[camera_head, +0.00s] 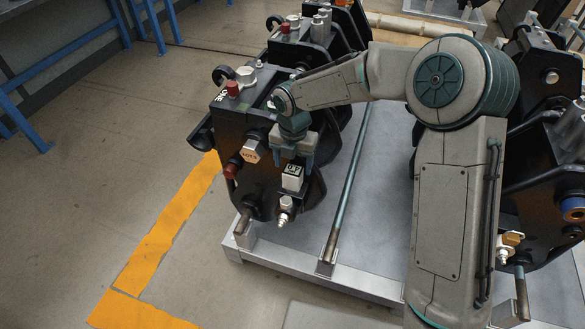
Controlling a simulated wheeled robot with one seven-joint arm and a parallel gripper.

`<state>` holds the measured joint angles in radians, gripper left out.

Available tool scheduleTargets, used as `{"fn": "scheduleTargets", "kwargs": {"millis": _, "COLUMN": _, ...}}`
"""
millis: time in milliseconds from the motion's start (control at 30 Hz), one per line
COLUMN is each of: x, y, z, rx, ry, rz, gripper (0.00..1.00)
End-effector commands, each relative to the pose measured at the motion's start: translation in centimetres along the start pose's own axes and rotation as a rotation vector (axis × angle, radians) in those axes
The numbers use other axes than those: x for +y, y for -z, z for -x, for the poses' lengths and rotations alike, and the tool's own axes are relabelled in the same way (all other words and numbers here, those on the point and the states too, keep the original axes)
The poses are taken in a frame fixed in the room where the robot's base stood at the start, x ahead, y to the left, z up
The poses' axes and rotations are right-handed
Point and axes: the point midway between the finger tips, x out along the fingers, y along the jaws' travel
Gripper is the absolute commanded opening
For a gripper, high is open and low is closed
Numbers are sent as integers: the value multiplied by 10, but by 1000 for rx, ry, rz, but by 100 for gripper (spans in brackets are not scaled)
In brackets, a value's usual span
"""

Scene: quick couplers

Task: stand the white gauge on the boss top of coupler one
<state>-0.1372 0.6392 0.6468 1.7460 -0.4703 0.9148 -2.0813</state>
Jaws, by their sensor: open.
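Coupler one (258,120) is the dark coupler at the left of the pallet, with "ONE" in white on its upper left. The white gauge (292,179), a small block with dark marks on its upper part, shows upright at the front of this coupler. It is just above a pale metal fitting (286,204). My gripper (294,160) points down directly over the gauge, its jaws open. The fingers partly cover the gauge's surroundings. I cannot tell whether the fingers touch the gauge or exactly what surface lies under it.
A hexagonal plug (251,151) and a red cap (233,168) stick out left of my gripper. More dark couplers stand behind and at the right (545,150). A grey pallet (300,262) carries them. The floor at the left, with an orange line (165,235), is clear.

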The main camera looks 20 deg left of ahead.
Motion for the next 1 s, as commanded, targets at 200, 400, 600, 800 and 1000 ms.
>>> {"fn": "scheduleTargets", "kwargs": {"millis": 200, "x": 0, "y": 0, "z": 50, "rx": -1, "ry": -1, "rz": -1, "gripper": 67}}
{"fn": "scheduleTargets", "kwargs": {"millis": 400, "x": 0, "y": 0, "z": 72, "rx": 0, "ry": -1, "rz": -1, "gripper": 67}}
{"fn": "scheduleTargets", "kwargs": {"millis": 600, "x": 0, "y": 0, "z": 76, "rx": 1, "ry": 0, "rz": -1, "gripper": 67}}
{"fn": "scheduleTargets", "kwargs": {"millis": 800, "x": -13, "y": 1, "z": 80, "rx": -11, "ry": 15, "rz": -89, "gripper": 67}}
{"fn": "scheduleTargets", "kwargs": {"millis": 1000, "x": -82, "y": 11, "z": 101, "rx": -69, "ry": 67, "rz": -578, "gripper": 67}}
